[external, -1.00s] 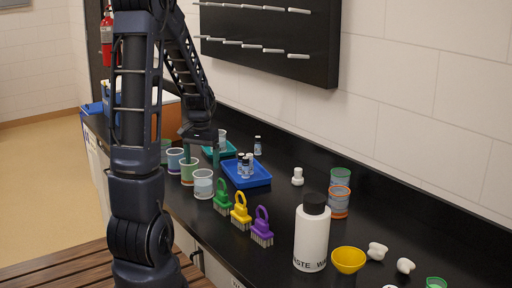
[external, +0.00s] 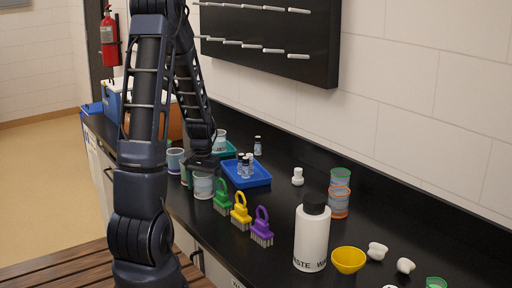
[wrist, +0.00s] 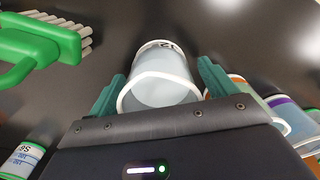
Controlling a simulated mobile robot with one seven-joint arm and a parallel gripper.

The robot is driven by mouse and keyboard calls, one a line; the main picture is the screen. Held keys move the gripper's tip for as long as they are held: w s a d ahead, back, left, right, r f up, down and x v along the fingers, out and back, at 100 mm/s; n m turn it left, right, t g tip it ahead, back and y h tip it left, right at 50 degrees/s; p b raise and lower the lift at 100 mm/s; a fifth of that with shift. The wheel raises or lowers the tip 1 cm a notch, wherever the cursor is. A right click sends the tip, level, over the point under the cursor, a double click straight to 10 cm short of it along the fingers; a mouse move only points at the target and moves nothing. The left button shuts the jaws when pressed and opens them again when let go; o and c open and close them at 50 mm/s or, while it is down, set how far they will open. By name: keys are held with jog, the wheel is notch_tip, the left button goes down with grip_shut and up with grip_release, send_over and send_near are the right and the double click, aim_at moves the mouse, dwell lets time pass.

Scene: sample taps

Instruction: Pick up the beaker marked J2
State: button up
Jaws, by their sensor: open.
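A clear beaker with a white rim (wrist: 160,82) sits between the two teal fingers of my gripper (wrist: 161,78) in the wrist view. Its dark label near the top reads like J2, upside down. The fingers are apart, with a narrow gap on each side of the beaker. In the external view the same beaker (external: 203,187) stands on the black bench, and my gripper (external: 203,166) is right over it, hiding its top.
A green brush (wrist: 35,45) lies to the left in the wrist view. Beakers with orange (wrist: 258,98) and purple (wrist: 290,115) rims are close on the right. The blue tray (external: 262,180) with small vials is just behind. Yellow (external: 241,212) and purple brushes (external: 261,228) stand nearer.

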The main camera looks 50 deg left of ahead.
jog(key=c, duration=1.2)
jog(key=shift+o, duration=0.2)
jog(key=shift+r, duration=0.15)
notch_tip(320, 180, up, 20)
jog(key=shift+f, duration=0.2)
dwell(0.7)
